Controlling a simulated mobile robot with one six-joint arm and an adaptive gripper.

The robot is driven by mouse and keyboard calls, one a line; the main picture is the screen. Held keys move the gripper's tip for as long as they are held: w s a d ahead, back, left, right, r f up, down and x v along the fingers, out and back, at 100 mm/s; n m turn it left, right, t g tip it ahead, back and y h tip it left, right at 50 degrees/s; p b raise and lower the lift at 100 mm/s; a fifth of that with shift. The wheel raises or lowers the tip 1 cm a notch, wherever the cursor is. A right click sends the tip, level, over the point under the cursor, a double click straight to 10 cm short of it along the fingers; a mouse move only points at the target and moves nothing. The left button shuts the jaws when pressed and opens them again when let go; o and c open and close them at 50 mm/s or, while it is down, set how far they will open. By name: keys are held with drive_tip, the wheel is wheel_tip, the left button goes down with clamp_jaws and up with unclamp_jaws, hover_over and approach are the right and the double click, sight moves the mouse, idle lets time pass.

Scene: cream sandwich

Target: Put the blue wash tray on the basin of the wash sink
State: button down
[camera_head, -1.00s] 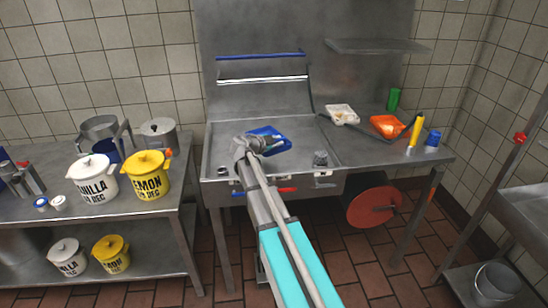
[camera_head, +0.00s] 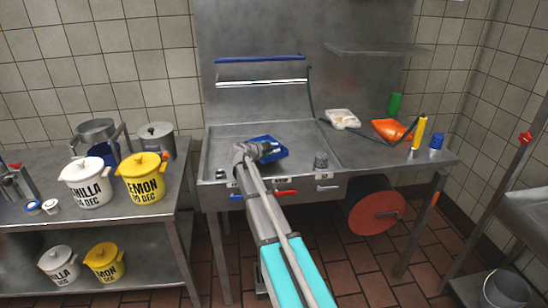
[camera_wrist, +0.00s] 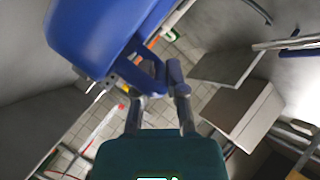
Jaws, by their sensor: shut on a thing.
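The blue wash tray (camera_head: 270,158) shows in the head view over the basin (camera_head: 222,152) of the steel wash sink. My gripper (camera_head: 268,149) is at the tray's near side and shut on it. My wrist partly covers the tray. In the wrist view the blue tray (camera_wrist: 95,30) fills the upper left, and my gripper's fingers (camera_wrist: 165,80) meet at its edge. I cannot tell whether the tray touches the basin floor or hangs just above it.
A small grey item (camera_head: 320,160) is at the basin's right. Labelled pots (camera_head: 143,178) stand on the left table.

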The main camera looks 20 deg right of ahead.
sight(274, 159)
drive_tip(key=shift+w+d+f+b, duration=0.15)
drive_tip(key=shift+w+f+b, duration=0.35)
drive_tip(key=shift+f+b, duration=0.3)
wheel_tip(274, 159, down, 2)
drive_tip(key=shift+s+f+b, duration=0.1)
drive_tip(key=shift+f+b, duration=0.1)
drive_tip(key=shift+b, duration=1.05)
drive_tip(key=c, duration=0.7)
unclamp_jaws()
drive_tip(key=shift+p+v, duration=1.1)
drive_tip(key=shift+v, duration=2.7)
